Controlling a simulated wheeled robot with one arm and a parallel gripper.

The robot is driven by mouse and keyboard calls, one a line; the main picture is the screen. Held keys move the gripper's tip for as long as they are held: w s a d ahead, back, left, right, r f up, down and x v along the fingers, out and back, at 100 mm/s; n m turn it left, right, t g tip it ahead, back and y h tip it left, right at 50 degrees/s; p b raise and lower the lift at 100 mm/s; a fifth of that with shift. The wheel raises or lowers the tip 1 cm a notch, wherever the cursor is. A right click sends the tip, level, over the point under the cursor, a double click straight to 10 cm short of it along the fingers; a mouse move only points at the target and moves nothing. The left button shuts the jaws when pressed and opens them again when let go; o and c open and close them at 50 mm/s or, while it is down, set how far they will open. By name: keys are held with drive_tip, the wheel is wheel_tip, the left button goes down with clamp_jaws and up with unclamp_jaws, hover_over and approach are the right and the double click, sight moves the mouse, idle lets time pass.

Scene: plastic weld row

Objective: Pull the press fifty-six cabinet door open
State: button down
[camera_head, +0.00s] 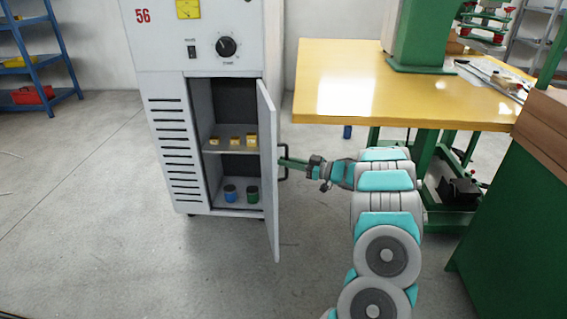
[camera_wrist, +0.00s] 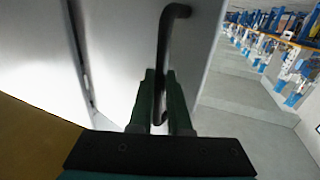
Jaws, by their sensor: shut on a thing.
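The press cabinet (camera_head: 172,150) is light grey and marked with a red 56. Its door (camera_head: 268,170) stands ajar, swung well out from the cabinet front and seen nearly edge-on, so the inside shows. A black bar handle (camera_head: 285,161) is on the door's outer face. My gripper (camera_head: 288,162) reaches the handle from the right. In the wrist view, the green fingers (camera_wrist: 162,100) are on both sides of the lower part of the dark handle (camera_wrist: 165,50), shut on it. The door face (camera_wrist: 125,60) fills the view behind it.
Inside, small yellow blocks (camera_head: 235,141) sit on a shelf, with a blue jar (camera_head: 230,193) and a green jar (camera_head: 252,194) below. A yellow-topped table (camera_head: 350,90) with green legs stands right of the door. The floor (camera_head: 130,255) in front is clear.

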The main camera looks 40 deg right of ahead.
drive_tip(key=shift+r, duration=0.15)
drive_tip(key=c, duration=0.9)
unclamp_jaws()
drive_tip(key=shift+w, duration=0.1)
drive_tip(key=shift+o, duration=0.2)
drive_tip(key=b+v, duration=0.1)
drive_tip(key=v, duration=0.6)
drive_tip(key=shift+s+d, duration=0.25)
drive_tip(key=shift+s, duration=0.1)
